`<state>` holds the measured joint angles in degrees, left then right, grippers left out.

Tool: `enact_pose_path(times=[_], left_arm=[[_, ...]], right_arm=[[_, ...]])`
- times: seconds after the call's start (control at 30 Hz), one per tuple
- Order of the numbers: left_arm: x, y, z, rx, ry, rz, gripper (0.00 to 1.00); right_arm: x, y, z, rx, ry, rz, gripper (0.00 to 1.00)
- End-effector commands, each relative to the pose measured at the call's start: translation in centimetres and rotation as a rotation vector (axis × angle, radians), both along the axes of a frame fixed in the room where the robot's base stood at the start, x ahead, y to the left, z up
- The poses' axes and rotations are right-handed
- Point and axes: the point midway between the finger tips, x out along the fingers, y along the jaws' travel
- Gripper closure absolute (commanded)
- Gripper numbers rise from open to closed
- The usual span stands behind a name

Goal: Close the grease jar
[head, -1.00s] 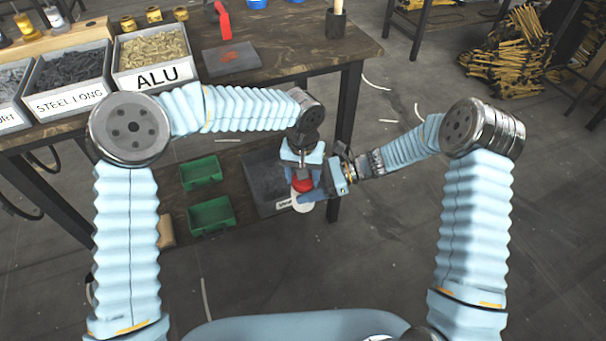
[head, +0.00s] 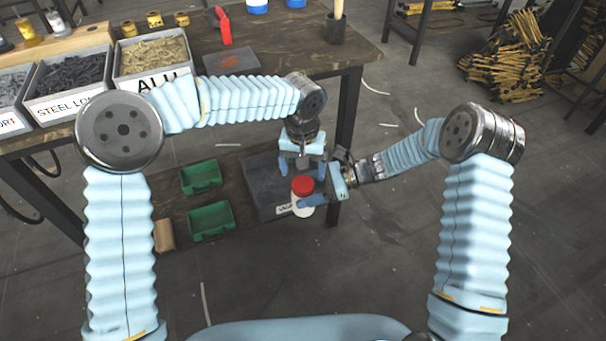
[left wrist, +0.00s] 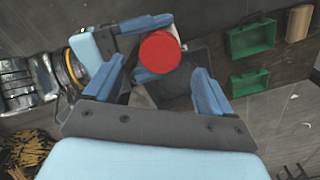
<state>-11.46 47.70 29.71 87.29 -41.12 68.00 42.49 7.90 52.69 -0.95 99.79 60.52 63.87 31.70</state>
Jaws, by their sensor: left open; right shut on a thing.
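The grease jar (head: 303,200) is white with a label on its lower part, and the red lid (head: 302,186) sits on top of it. The jar stands upright over the dark mat on the lower shelf; I cannot tell if it touches the mat. My right gripper (head: 318,198) is shut on the jar from the right side. My left gripper (head: 301,170) is open just above the lid and apart from it. In the left wrist view the red lid (left wrist: 160,53) shows round, beyond and between my open left fingers (left wrist: 158,88), and hides most of the jar.
Two green bins (head: 211,221) stand on the lower shelf, left of the dark mat (head: 262,195). A tan block (head: 164,236) lies near them. The upper bench (head: 290,58) carries parts boxes (head: 150,60) and a table leg (head: 350,120) stands behind my grippers.

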Motion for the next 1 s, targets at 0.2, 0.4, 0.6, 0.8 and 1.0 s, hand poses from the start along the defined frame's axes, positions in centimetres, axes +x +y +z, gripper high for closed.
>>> enact_pose_path(times=[0.2,0.4,0.6,0.8,1.0], left_arm=[[0.0,0.0,0.0,0.0,0.001,0.0,0.15],[0.0,0.0,0.0,0.0,0.002,0.0,0.0],[0.0,0.0,0.4,0.0,0.0,0.001,0.0],[0.0,0.0,3.6,-0.002,-0.003,0.001,0.0],[0.0,0.0,7.9,-0.001,-0.002,0.001,0.0]], right_arm=[[0.0,0.0,0.1,0.001,-0.001,0.0,1.0],[0.0,0.0,0.1,0.001,-0.001,0.0,1.0],[0.0,0.0,0.1,0.001,-0.001,0.0,1.0],[0.0,0.0,0.1,0.001,-0.001,0.0,1.0],[0.0,0.0,0.1,0.001,-0.001,0.0,1.0]])
